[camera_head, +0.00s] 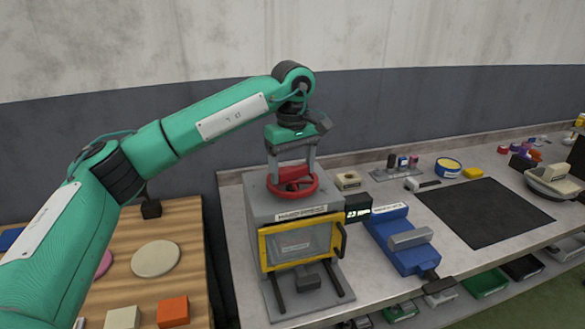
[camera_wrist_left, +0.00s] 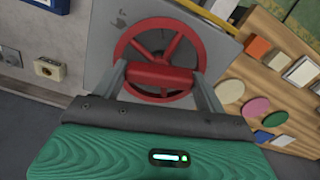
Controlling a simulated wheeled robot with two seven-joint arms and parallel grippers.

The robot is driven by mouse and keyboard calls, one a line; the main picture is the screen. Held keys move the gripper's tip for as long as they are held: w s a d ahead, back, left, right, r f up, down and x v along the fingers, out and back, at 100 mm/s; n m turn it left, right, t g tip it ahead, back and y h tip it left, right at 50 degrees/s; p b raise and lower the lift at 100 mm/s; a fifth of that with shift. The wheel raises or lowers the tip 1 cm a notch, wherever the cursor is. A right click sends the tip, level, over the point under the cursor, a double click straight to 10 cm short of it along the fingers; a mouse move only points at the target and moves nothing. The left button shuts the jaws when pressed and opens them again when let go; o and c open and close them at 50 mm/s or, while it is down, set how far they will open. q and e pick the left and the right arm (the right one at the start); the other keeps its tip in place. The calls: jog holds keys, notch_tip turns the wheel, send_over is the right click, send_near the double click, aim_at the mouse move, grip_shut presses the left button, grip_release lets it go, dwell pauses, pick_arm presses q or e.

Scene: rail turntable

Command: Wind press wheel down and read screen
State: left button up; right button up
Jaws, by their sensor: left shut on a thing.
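The red press wheel (camera_head: 291,190) lies flat on top of the grey press (camera_head: 262,206), which has a yellow-framed clear front. My left gripper (camera_head: 292,174) points down over the wheel. Its two fingers are shut on the wheel's raised red block at the middle. The left wrist view shows the red wheel (camera_wrist_left: 124,50) with its spokes, and the fingers of my left gripper (camera_wrist_left: 161,76) at both ends of the block. The small black screen (camera_head: 358,207) to the right of the press shows light characters, too small to read surely. My right gripper is out of view.
A blue vise (camera_head: 400,240) stands close right of the press. A black mat (camera_head: 485,211) farther right is clear. A small beige box (camera_head: 347,181) sits behind the screen. A wooden board (camera_head: 185,235) with coloured pieces lies at the left.

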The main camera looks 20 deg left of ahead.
pick_arm(q)
jog(key=shift+r+m, duration=0.15)
jog(key=shift+m, duration=0.85)
